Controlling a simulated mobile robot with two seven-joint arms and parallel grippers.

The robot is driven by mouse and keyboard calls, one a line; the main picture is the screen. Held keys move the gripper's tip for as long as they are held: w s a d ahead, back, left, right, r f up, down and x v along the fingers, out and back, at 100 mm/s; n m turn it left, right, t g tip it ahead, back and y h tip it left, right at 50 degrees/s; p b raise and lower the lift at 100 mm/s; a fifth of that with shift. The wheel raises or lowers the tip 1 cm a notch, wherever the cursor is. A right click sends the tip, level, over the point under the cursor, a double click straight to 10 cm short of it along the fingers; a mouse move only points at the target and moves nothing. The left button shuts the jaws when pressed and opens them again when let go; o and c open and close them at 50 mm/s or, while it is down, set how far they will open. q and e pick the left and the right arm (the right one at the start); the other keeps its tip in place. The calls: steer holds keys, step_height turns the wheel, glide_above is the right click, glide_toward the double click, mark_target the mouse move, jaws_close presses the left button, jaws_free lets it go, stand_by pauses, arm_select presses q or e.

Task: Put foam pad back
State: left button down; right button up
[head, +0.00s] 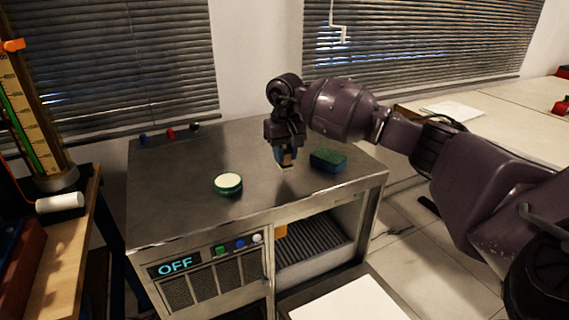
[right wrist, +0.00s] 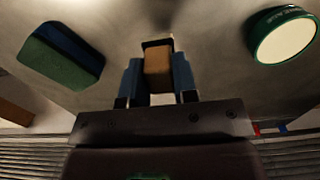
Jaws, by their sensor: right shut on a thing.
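My right gripper (head: 285,157) is shut on a small tan block (right wrist: 158,60), low over the metal bench top (head: 190,165). In the right wrist view its blue fingers (right wrist: 158,80) are on both sides of the block. I cannot tell whether the block touches the bench top. A green and blue sponge-like pad (head: 328,160) lies on the bench just right of the gripper, apart from it. It also shows in the right wrist view (right wrist: 62,55). I cannot tell for sure which of the two is the foam pad. My left gripper is out of view.
A round green tin (head: 228,184) with a cream top stands left of the gripper. Small coloured knobs (head: 170,133) line the back edge.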

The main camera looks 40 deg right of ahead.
mark_target(285, 163)
step_height(285, 163, down, 3)
steer(key=shift+f, duration=0.2)
steer(key=shift+r, duration=0.15)
steer(key=shift+f, duration=0.2)
steer(key=o, duration=0.8)
